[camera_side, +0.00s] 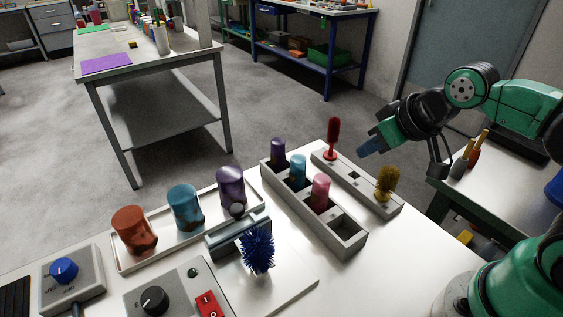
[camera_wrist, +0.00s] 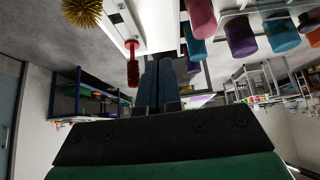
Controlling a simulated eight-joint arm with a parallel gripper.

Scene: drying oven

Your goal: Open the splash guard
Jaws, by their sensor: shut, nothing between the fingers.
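No part is plainly recognisable as a splash guard. A low grey-green bar-like panel (camera_side: 238,238) with a round dark knob (camera_side: 237,210) stands behind the spiky blue brush (camera_side: 257,250) in the side view; I cannot tell whether it is the guard. My gripper (camera_side: 369,147) is in the air at the upper right, above and behind the brush holder, well away from that panel. Its blue fingers (camera_wrist: 158,85) are together and empty in the wrist view. The panel is not identifiable in the wrist view.
A white tray (camera_side: 122,268) holds orange, teal and purple cups. A grey compartment rack (camera_side: 340,243) holds smaller cups; a brush holder (camera_side: 352,177) carries red and yellow brushes. Control boxes with a blue knob (camera_side: 64,270) and red switch (camera_side: 209,305) stand in front.

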